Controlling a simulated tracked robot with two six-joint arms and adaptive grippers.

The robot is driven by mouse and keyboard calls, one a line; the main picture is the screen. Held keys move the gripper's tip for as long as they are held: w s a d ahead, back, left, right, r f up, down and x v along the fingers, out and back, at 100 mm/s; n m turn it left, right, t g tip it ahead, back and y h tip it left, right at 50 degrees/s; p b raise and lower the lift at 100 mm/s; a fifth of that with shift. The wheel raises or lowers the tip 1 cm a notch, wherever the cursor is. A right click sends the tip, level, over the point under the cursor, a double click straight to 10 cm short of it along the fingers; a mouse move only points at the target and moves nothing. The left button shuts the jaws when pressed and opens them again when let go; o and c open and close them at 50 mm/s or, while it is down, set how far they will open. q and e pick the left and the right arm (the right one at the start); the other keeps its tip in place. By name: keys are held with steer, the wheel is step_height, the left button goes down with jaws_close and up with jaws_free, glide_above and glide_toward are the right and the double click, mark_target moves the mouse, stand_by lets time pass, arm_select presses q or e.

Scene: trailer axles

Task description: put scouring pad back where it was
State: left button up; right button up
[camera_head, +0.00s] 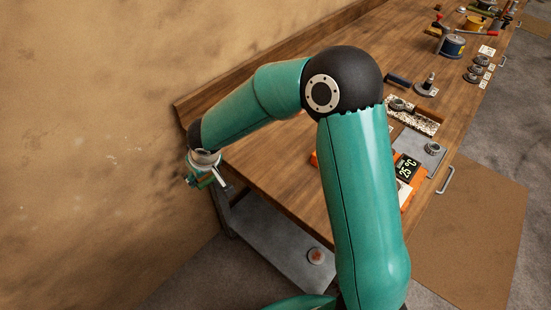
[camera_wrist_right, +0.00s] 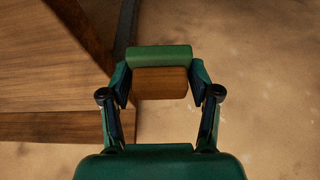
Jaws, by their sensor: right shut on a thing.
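The scouring pad (camera_wrist_right: 160,82) has a green layer and a brown-orange layer. In the right wrist view it sits between the two fingers of my right gripper (camera_wrist_right: 160,88), which is shut on it. In the head view my right gripper (camera_head: 205,180) is small and far left, by the bench's left end and near the wall. The pad is hard to make out there. My left gripper is not in view.
A grey lower shelf (camera_head: 275,245) holds a round item (camera_head: 316,256). The tan wall (camera_head: 90,110) is close on the left.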

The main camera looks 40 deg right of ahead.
steer(key=shift+s+d, duration=0.15)
steer(key=shift+d, duration=0.1)
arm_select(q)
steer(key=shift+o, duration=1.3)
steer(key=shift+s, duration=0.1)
arm_select(e)
steer(key=shift+d, duration=0.2)
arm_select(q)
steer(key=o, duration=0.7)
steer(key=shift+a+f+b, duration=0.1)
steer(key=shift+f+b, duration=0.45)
arm_select(e)
steer(key=d+r, duration=0.2)
steer(key=d, duration=0.2)
step_height(320, 180, up, 15)
steer(key=b, duration=0.5)
glide_above(277, 157)
steer(key=s, duration=0.1)
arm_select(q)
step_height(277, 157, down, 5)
arm_select(e)
steer(key=shift+n, duration=0.4)
step_height(277, 157, down, 19)
steer(key=shift+r, duration=0.15)
steer(key=o, duration=1.1)
